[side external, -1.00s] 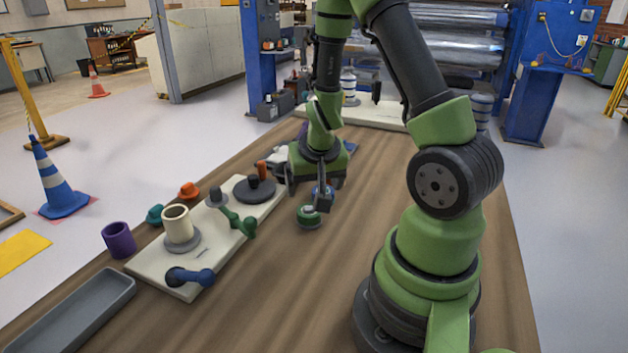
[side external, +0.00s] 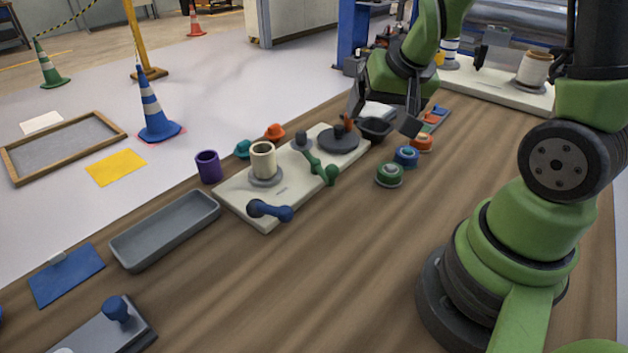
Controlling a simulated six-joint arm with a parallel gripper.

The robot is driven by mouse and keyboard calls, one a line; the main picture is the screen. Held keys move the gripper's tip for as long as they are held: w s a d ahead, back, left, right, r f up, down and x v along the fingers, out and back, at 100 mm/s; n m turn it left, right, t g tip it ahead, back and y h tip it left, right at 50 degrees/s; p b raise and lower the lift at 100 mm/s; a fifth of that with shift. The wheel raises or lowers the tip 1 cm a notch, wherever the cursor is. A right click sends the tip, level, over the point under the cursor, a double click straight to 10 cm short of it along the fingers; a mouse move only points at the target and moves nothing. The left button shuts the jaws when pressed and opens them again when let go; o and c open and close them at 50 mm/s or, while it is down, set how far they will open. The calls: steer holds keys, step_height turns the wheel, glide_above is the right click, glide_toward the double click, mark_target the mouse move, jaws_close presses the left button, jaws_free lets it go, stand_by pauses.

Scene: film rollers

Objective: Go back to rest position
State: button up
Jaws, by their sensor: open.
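My gripper (side external: 384,118) is open above the far part of the wooden table, with its two dark fingers spread apart. It is near a small black bowl (side external: 375,128) and the far end of the cream board; whether it touches the bowl cannot be told. I see nothing between the fingers. A green roll (side external: 390,175), a blue roll (side external: 406,156) and an orange roll (side external: 422,142) lie on the table just in front of and to the right of the gripper.
The cream board (side external: 232,200) carries a cream cup, a dark disc, and green and blue handles. A grey tray (side external: 165,232) lies at left, with a purple cup (side external: 208,166) beyond it. The table's middle front is clear.

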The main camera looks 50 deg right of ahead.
steer(key=s+a+r+n+t+y, duration=0.2)
steer(key=s+a+r+n, duration=0.3)
steer(key=s+a+r, duration=0.5)
step_height(320, 180, up, 3)
steer(key=shift+s+a+r+y, duration=0.1)
steer(key=shift+s+a+y, duration=0.05)
steer(key=shift+a+y, duration=0.8)
